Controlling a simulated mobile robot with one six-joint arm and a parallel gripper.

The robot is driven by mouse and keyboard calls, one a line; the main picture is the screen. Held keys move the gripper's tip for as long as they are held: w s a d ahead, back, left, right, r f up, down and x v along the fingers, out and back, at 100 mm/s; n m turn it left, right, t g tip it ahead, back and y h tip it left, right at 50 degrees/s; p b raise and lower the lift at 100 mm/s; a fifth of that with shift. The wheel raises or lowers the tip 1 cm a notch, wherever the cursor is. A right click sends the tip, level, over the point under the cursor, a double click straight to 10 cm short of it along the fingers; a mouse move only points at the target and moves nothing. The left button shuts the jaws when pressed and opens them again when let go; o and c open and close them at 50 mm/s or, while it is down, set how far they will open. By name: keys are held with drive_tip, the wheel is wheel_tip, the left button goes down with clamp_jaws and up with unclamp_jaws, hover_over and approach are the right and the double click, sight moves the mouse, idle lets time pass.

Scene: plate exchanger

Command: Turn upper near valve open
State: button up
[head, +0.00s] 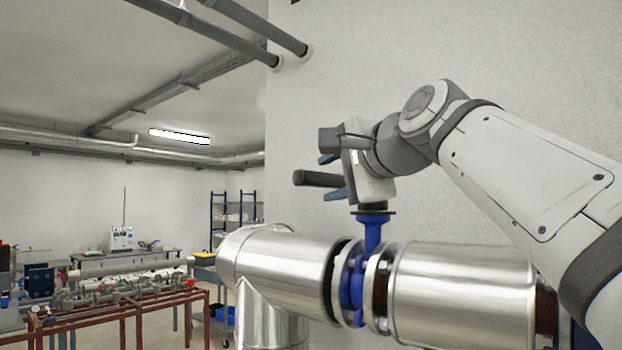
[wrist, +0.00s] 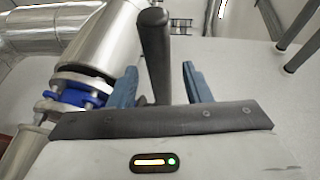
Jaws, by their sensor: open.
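The valve has a blue body (head: 354,284) clamped between flanges in the silver pipe, with a blue neck rising from it. Its black lever handle (head: 307,178) points left above the pipe. My gripper (head: 325,178) is open at the handle, with one blue finger above it and one below it in the head view. In the wrist view the handle (wrist: 155,45) stands between the two spread fingers of my gripper (wrist: 159,68), with a gap on each side. The handle's root is hidden behind my gripper. The blue valve body (wrist: 75,96) also shows at left there.
Large silver pipes (head: 465,290) run left and right of the valve, and one bends down at left. A pale wall (head: 400,60) stands behind. Grey pipes (head: 215,28) cross overhead. A red-framed bench (head: 130,305) with equipment stands far left. The space left of the handle looks clear.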

drive_tip(key=p+x, duration=0.1)
drive_tip(key=x, duration=0.3)
drive_tip(key=shift+w+a+f, duration=0.1)
drive_tip(key=shift+w+a, duration=0.15)
drive_tip(key=shift+a, duration=0.05)
drive_tip(key=shift+c, duration=0.2)
clamp_jaws()
